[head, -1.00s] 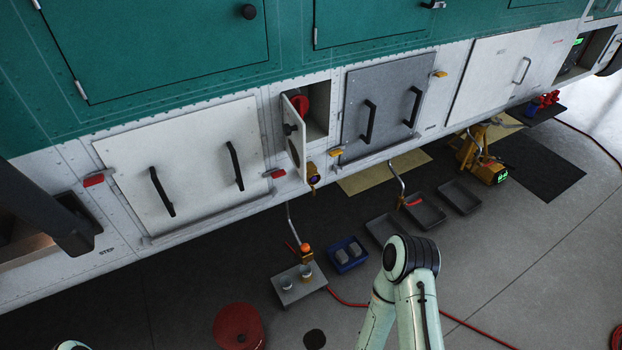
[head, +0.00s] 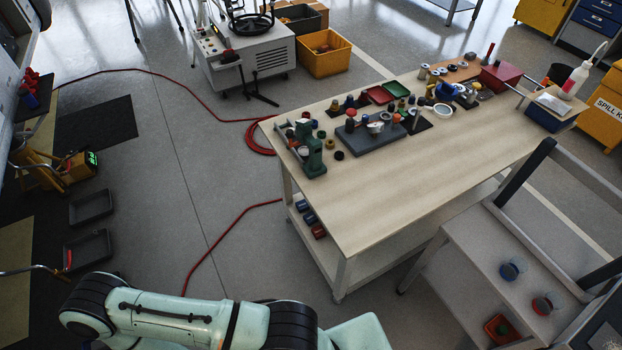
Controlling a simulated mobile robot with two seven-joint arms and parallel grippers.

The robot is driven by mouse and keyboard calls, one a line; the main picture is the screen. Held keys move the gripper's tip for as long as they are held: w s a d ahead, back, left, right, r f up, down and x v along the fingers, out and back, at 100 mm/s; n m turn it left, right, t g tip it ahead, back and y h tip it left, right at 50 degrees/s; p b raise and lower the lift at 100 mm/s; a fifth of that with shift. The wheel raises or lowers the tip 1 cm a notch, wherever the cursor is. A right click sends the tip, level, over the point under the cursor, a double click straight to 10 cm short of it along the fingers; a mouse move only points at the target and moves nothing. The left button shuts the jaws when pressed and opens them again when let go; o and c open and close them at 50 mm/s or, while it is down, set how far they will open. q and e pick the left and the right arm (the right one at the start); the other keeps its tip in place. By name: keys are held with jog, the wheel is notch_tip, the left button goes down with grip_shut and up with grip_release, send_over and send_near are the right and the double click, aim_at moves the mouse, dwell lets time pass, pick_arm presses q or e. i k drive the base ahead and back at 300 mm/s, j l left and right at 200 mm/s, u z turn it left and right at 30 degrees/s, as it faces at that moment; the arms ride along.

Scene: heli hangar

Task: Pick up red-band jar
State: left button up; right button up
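A small clear jar with a red band (head: 543,304) stands on the top of a grey cart (head: 470,240) at the lower right of the head view. A similar jar with a blue band (head: 512,268) stands just behind it, a little to the left. The two jars are apart. One of my pale green arms crosses the bottom of the view, well left of the jars. Neither gripper shows, so I cannot see what they hold.
A wooden-topped workbench (head: 380,220) with many small parts stands beyond the cart. Dark handrails rise beside the jars. A red hose crosses the open floor at left.

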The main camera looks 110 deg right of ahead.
aim_at(546, 305)
jog(key=z, duration=5.05)
